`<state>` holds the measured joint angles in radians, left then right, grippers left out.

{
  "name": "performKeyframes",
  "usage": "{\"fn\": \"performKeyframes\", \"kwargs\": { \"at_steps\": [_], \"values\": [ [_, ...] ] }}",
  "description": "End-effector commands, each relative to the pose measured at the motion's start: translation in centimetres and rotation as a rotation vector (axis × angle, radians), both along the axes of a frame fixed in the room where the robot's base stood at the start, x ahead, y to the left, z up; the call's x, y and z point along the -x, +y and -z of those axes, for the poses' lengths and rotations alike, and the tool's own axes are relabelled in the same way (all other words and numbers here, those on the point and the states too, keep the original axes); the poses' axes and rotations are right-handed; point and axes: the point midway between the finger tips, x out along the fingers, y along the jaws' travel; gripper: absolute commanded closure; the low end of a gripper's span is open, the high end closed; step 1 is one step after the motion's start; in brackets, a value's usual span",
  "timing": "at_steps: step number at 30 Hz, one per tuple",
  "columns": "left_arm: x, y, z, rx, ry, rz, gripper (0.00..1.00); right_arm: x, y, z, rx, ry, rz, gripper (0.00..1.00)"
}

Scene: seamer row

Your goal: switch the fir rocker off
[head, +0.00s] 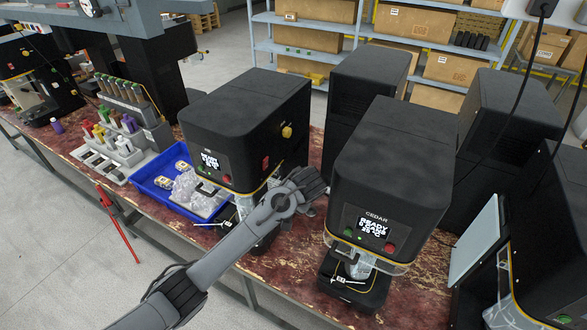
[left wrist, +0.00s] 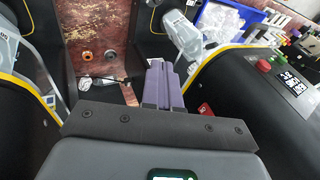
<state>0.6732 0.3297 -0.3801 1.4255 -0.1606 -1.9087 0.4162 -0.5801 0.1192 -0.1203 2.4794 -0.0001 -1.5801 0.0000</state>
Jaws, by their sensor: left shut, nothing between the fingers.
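A black seamer (head: 240,125) with a lit READY screen stands left of the one labelled CEDAR; its own name is too small to read. A red rocker (head: 265,163) sits on its right side face, below a yellow knob (head: 287,131). In the left wrist view a red rocker (left wrist: 205,110) shows on the dark side face, just right of the fingers and apart from them in the picture. Its on or off position cannot be told. My left gripper (left wrist: 158,68) is shut and empty, between the two seamers. In the head view my arm hides its fingers. My right gripper is not in view.
The CEDAR seamer (head: 390,170) stands close on the right, leaving a narrow gap. A blue tray (head: 150,176) with clear bags is left of the first seamer. More dark machines stand behind and at right. A cable hangs at the right.

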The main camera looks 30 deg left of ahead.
Motion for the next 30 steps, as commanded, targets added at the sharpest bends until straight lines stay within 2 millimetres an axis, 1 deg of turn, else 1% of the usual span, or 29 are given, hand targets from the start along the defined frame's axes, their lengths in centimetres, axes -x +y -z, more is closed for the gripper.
{"fn": "performKeyframes", "kwargs": {
  "at_steps": [1, 3, 6, 9, 12, 15, 18, 26, 30],
  "values": [
    [-1.4, 0.4, -1.9, -0.009, -0.045, -0.005, 1.00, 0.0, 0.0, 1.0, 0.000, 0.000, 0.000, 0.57],
    [-2.8, 0.8, -4.7, -0.017, -0.095, -0.008, 1.00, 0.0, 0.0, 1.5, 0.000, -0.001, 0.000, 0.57],
    [-4.1, 1.1, -8.1, -0.024, -0.159, -0.010, 1.00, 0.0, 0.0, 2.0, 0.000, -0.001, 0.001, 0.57],
    [-4.8, 1.2, -10.5, -0.026, -0.204, -0.012, 1.00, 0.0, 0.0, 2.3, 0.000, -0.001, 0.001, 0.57],
    [-5.3, 1.3, -12.1, -0.026, -0.231, -0.013, 1.00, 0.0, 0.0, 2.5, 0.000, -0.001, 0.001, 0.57],
    [-5.4, 1.3, -12.8, -0.026, -0.244, -0.013, 1.00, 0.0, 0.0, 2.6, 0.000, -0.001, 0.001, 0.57],
    [-5.5, 1.3, -13.0, -0.025, -0.247, -0.013, 1.00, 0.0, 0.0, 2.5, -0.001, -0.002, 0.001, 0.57],
    [-5.5, 1.3, -13.0, -0.025, -0.246, -0.013, 1.00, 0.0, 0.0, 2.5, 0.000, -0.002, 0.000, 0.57],
    [-5.6, 1.5, -12.7, -0.025, -0.245, -0.014, 1.00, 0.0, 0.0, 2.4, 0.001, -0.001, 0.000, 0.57]
  ]
}}
